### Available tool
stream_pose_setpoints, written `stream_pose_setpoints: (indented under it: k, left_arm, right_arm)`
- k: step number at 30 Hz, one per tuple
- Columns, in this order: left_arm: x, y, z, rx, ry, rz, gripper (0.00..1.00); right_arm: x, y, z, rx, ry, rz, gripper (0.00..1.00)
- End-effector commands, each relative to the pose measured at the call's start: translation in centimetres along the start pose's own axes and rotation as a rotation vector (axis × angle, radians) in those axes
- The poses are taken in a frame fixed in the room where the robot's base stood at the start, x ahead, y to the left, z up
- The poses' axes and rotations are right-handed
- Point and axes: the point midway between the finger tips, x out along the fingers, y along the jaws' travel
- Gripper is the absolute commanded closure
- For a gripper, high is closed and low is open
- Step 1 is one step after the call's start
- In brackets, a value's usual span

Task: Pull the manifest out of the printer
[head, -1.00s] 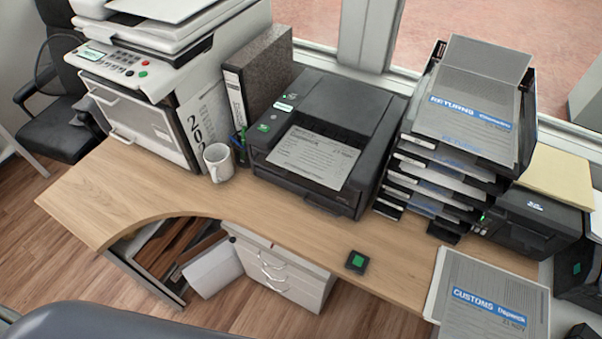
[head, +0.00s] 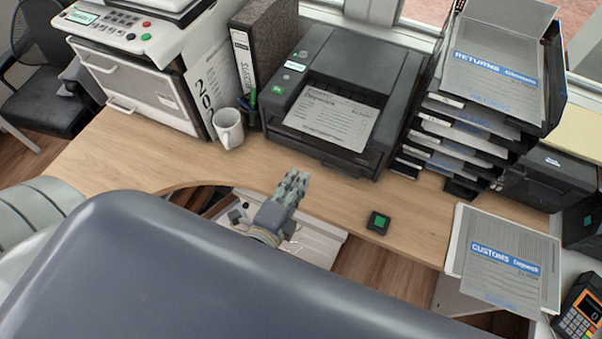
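The manifest (head: 335,117) is a grey printed sheet lying face up in the output tray of the black printer (head: 352,60). Its near edge reaches toward the printer's front. My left gripper (head: 293,180) is in front of the printer, at the desk's front edge and below the sheet in the picture. It is apart from the sheet and seems to hold nothing. It is small and seen at an angle, so whether its fingers are open or shut is unclear. My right gripper is not in view.
A white mug (head: 229,128) and a pen holder stand left of the printer, before a dark binder (head: 258,55). A stacked tray rack (head: 462,143) stands on the right. Customs papers (head: 505,262) lie at right.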

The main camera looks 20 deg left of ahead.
Motion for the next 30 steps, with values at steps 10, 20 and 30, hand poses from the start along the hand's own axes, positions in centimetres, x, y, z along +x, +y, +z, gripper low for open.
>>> stream_pose_setpoints:
  k: [10,20,30]
  left_arm:
    - [0.8,-3.0,-0.2,0.032,0.002,-0.05,0.82]
    - [4.6,-4.0,-0.3,0.03,0.002,-0.049,0.82]
    - [8.6,-4.7,-0.3,0.031,0.002,-0.049,0.82]
  right_arm:
    - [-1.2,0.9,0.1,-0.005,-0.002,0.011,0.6]
    - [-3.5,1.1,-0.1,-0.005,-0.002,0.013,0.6]
    - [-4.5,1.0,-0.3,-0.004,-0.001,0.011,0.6]
